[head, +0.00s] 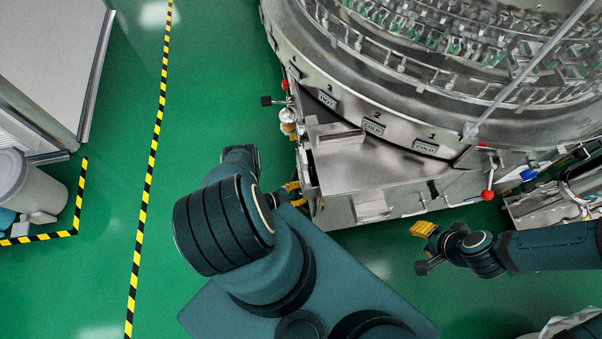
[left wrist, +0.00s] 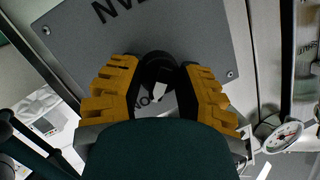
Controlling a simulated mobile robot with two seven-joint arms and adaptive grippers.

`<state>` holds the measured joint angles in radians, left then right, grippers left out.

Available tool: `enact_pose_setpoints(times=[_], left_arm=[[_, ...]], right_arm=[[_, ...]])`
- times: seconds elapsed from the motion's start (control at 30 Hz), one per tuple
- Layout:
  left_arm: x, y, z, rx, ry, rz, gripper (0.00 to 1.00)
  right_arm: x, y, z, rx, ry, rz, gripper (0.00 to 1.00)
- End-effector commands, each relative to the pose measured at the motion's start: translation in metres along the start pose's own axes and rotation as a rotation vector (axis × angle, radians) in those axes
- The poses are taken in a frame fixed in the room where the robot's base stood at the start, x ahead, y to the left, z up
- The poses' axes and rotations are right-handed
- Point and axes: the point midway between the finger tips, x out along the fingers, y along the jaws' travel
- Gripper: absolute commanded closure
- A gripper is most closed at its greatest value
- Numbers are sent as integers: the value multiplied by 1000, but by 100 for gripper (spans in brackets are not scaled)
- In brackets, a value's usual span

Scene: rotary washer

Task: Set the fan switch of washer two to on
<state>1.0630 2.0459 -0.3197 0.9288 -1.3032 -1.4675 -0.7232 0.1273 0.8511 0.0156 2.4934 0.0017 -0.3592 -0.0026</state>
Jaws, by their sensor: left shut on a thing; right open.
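The fan switch (left wrist: 160,66) is a black round knob on a grey plate (left wrist: 200,30) with large, partly cut-off letters. My left gripper (left wrist: 158,85) is shut on the knob, one yellow finger on each side, in the left wrist view. A white mark and part of an "ON" label show between the fingers. In the head view the left gripper (head: 292,190) is mostly hidden behind my own arm, at the left side of the steel washer (head: 360,170). The knob is hidden there. My right gripper (head: 422,246) is open and empty, in front of the washer's lower right.
The round drum (head: 345,85) bears HOT and COLD labels. A red-knobbed valve (head: 487,195) sticks out at the right. A pressure gauge (left wrist: 283,137) is right of the plate. Open green floor (head: 90,290) lies left, with a yellow-black line (head: 146,190).

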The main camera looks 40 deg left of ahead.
Motion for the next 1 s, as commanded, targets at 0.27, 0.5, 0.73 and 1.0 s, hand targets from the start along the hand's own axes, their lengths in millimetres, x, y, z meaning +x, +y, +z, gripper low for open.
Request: enact_pose_setpoints(times=[0.27,0.5,0.73,1.0], left_arm=[[2,2,-3,2,8,1,100],[2,2,-2,1,7,2,29],[1,1,-1,2,3,1,29],[-17,1,0,3,0,1,29]], right_arm=[[0,0,0,0,0,0,61],[0,0,0,0,0,0,61],[0,0,0,0,0,0,61],[0,0,0,0,0,0,61]])
